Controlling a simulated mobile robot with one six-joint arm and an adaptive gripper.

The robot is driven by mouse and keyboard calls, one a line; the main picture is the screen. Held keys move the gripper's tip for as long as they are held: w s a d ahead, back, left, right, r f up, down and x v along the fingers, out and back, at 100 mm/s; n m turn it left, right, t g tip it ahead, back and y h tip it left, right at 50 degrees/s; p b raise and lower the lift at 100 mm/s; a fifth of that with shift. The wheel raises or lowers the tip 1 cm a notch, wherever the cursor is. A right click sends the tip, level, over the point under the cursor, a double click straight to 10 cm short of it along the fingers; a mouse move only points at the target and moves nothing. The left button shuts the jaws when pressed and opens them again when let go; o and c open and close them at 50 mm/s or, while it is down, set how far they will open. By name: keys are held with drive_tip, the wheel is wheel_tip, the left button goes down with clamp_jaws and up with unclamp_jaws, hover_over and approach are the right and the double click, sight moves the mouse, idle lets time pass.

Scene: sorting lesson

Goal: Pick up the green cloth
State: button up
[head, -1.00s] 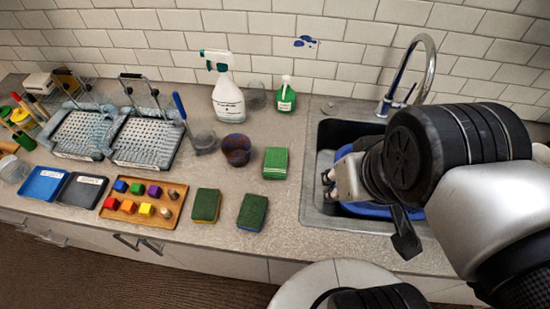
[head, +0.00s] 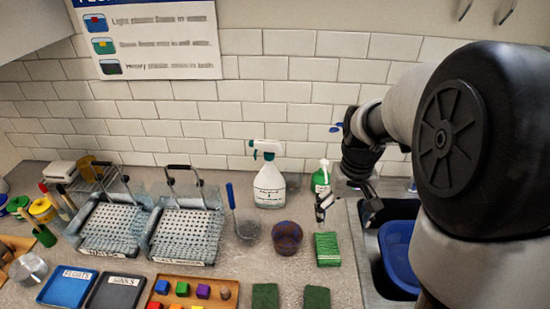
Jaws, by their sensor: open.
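The green cloth (head: 327,250) lies folded on the counter, left of the sink and in front of the green spray bottle. Its whole top face shows. My gripper (head: 344,210) is open and empty. In the picture its fingers are just above and slightly right of the cloth's far edge, apart from it. I cannot tell exactly how high above the counter they are.
Two dark green sponges (head: 265,297) (head: 316,298) lie in front of the cloth. A brown cup (head: 287,238), a white spray bottle (head: 269,182) and a green bottle (head: 320,178) stand nearby. A blue basin (head: 398,256) sits in the sink. Two racks (head: 186,231) stand left.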

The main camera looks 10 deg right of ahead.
drive_tip(key=f, duration=0.2)
drive_tip(key=b, duration=0.4)
hover_over(328, 253)
drive_tip(key=f, duration=0.7)
drive_tip(key=s+f, duration=0.1)
drive_tip(key=f, duration=0.3)
drive_tip(key=shift+d, duration=0.3)
drive_tip(key=shift+w+a+f+b, duration=0.15)
drive_tip(key=shift+f+b, duration=0.3)
drive_tip(key=shift+f, duration=0.45)
drive_tip(key=shift+w+f+b, duration=0.2)
drive_tip(key=shift+f+b, duration=0.2)
drive_tip(key=shift+f, duration=0.55)
drive_tip(key=shift+w+a+f+b, duration=0.15)
drive_tip(key=shift+f+b, duration=0.3)
drive_tip(key=shift+f, duration=0.45)
drive_tip(key=shift+r, duration=0.1)
drive_tip(key=c, duration=1)
wheel_tip(328, 253, up, 20)
drive_tip(key=p, duration=0.6)
